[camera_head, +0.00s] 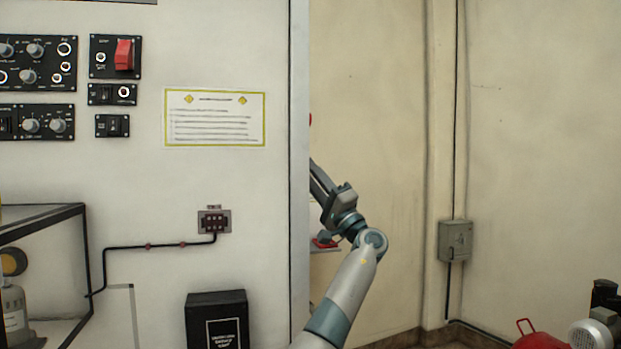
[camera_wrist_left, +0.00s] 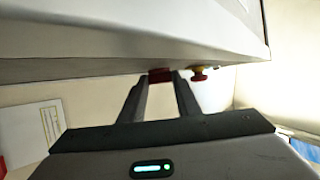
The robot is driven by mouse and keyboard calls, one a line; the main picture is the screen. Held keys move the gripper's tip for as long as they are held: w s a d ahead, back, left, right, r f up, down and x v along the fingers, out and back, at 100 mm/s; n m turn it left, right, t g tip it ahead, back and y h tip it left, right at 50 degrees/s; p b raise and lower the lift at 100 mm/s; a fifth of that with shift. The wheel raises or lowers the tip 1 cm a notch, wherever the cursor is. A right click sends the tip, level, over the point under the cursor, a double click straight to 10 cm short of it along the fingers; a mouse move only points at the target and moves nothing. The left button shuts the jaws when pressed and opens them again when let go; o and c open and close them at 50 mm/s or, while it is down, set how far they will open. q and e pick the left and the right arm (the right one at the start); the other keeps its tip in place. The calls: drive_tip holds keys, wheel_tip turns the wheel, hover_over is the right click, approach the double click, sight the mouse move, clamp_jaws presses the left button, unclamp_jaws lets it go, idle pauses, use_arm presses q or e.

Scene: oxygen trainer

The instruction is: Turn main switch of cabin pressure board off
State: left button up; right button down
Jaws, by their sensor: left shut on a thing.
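My left gripper (camera_wrist_left: 160,82) has its two fingertips closed around a small dark red part (camera_wrist_left: 160,73) on the white cabinet's side in the left wrist view. This looks like the main switch, but its setting cannot be read. In the head view one arm rises from the bottom middle, and its gripper (camera_head: 320,183) reaches past the white cabinet's right edge, which hides the fingertips and the red part. My right gripper is not in view.
The white cabinet front (camera_head: 230,65) carries black control panels (camera_head: 38,62) and a large red switch (camera_head: 124,54). A grey box (camera_head: 455,241) hangs on the beige wall. A red object (camera_head: 541,340) lies at bottom right. The space right of the arm is open.

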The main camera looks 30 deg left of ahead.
use_arm(q)
drive_tip(key=shift+f, duration=0.15)
drive_tip(key=o, duration=1)
drive_tip(key=shift+o, duration=0.2)
drive_tip(key=shift+d, duration=0.1)
drive_tip(key=b+v, duration=0.4)
drive_tip(key=v, duration=1.3)
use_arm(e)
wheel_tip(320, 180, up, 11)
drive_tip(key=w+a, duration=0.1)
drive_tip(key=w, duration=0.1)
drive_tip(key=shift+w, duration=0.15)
use_arm(q)
drive_tip(key=shift+d, duration=0.1)
